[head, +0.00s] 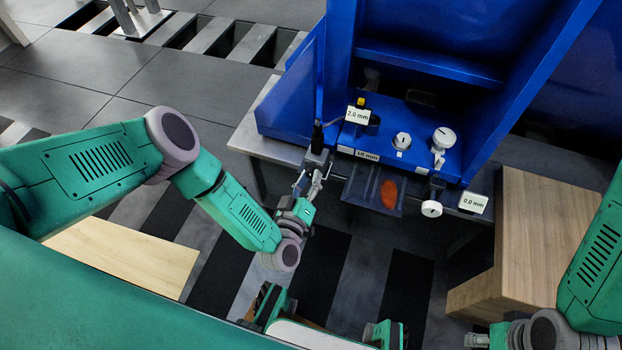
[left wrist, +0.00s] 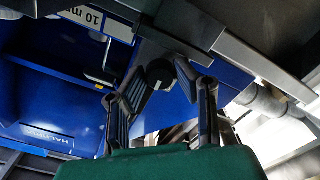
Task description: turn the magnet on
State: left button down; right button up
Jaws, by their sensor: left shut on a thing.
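My left gripper (head: 314,184) is at the left front of the blue machine (head: 412,115). In the left wrist view, my left gripper (left wrist: 158,82) has its two fingers around a round black knob (left wrist: 160,72) under a grey metal bar, and it is shut on that knob. In the head view the knob is hidden by the gripper and machine parts. I cannot tell any on/off marking of the magnet. Part of my right gripper (head: 477,341) shows at the lower right edge, away from the machine; its fingers are not clear.
White dials (head: 444,138) and levers sit on the machine front, with labels reading 2.0 mm (head: 358,115), 10 mm (head: 367,155) and 0.0 mm (head: 473,203). A wooden cabinet (head: 545,225) stands right.

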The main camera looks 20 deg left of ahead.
pick_arm(q)
jog(key=shift+d+r+n, duration=0.1)
jog(key=shift+d+n, duration=0.05)
jog(key=shift+n, duration=3.15)
jog(key=c, duration=1.3)
grip_release()
jog(key=shift+o, duration=0.2)
jog(key=shift+s, duration=0.15)
jog(key=s, duration=0.7)
jog(key=shift+s, duration=0.15)
